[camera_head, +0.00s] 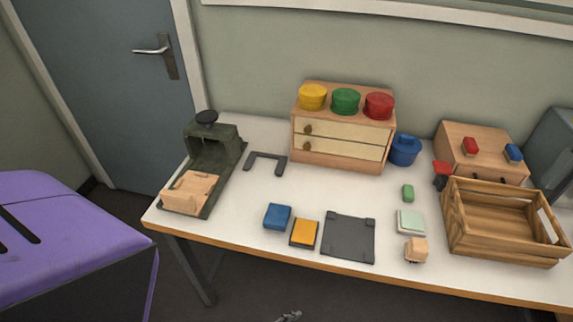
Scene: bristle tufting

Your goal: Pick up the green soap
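A small bright green block with rounded edges, the green soap (408,193), lies on the white table right of centre. It is just behind a pale green slab (410,222) and apart from it. Nothing holds it. A small grey tip, seemingly of my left gripper (289,317), shows at the bottom edge, in front of the table and far from the soap. Most of it is cut off, so its opening cannot be seen. My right gripper is not in view.
A wooden crate (500,247) stands right of the soap. A blue pot (404,150) and a drawer box (340,155) stand behind. A tan block (416,250) and dark plate (348,238) lie nearer the front edge. Bare table lies left of the soap.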

